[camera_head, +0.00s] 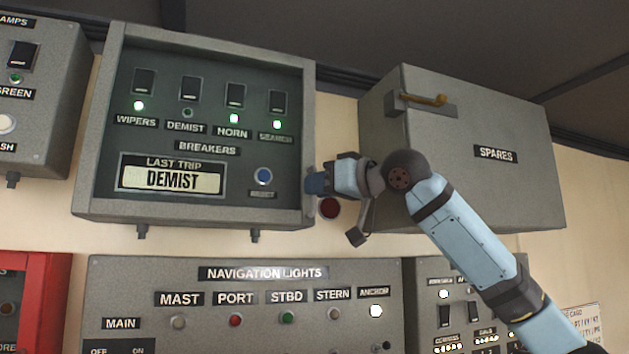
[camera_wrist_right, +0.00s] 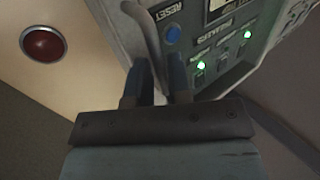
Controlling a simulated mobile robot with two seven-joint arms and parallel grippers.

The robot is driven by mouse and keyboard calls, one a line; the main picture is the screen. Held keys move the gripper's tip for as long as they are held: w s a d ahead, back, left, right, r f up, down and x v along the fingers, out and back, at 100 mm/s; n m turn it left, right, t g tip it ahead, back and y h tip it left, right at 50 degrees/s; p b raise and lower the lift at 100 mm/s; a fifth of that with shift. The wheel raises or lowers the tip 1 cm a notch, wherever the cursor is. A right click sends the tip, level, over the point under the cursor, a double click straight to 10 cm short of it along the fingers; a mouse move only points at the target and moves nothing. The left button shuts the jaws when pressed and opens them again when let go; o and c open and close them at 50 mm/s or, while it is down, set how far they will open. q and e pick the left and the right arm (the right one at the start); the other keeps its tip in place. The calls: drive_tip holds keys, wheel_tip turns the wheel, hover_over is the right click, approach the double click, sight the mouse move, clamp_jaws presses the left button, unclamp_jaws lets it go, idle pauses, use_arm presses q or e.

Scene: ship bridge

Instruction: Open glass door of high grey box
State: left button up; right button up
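The high grey box (camera_head: 305,120) hangs on the wall in the head view, with breaker switches and a "LAST TRIP DEMIST" label behind its glass door (camera_head: 215,150). The door looks shut in its frame. My right gripper (camera_head: 318,183) is at the box's lower right edge. In the right wrist view, its two blue fingers (camera_wrist_right: 158,85) stand a small gap apart, on either side of a grey upright bar, the door handle (camera_wrist_right: 150,40). I cannot tell whether they grip it. The gripper mostly hides the handle in the head view. My left gripper is not in view.
A grey SPARES box (camera_head: 500,190) with a brass-coloured latch stands out from the wall at right, close behind my right arm. A red button (camera_head: 329,208) is on the wall beside the gripper. A navigation lights panel (camera_head: 250,300) lies below. Another grey box (camera_head: 60,110) is at left.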

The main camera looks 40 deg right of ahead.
drive_tip(key=shift+w+a, duration=0.25)
drive_tip(key=shift+w, duration=0.3)
drive_tip(key=shift+s, duration=0.1)
clamp_jaws()
